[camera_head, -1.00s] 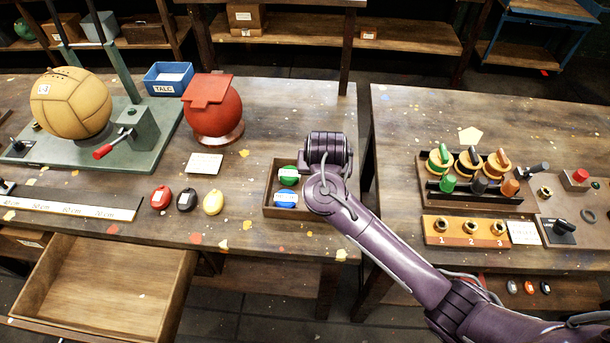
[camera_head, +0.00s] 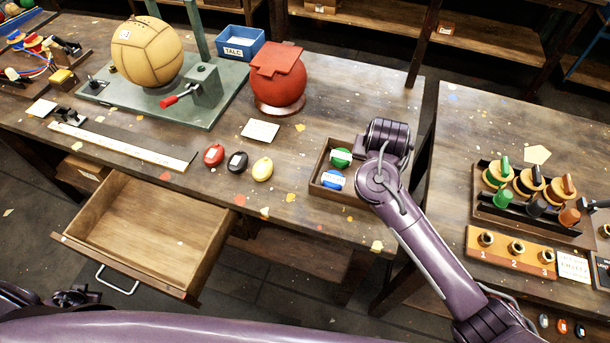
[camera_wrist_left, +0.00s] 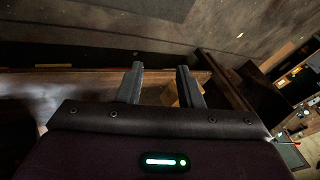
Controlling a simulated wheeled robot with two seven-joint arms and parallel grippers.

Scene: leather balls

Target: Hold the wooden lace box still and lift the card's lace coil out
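The small wooden box (camera_head: 316,187) stands near the table's front right corner. A green coil (camera_head: 341,157) and a blue coil (camera_head: 333,180), both with white labels, lie in it. My right arm reaches over its right side and hides that part. The right gripper's fingers are hidden behind the wrist. My left gripper (camera_wrist_left: 158,88) shows in the left wrist view, open with nothing between its fingers. In the head view, my left arm crosses the bottom edge, well away from the box. A white card (camera_head: 260,130) lies on the table, its writing too small to read.
Red (camera_head: 214,155), black (camera_head: 237,161) and yellow (camera_head: 262,168) oval pieces lie left of the box. An open, empty drawer (camera_head: 150,232) juts out below the table front. A red ball (camera_head: 278,80) stands behind. A gap separates the right table.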

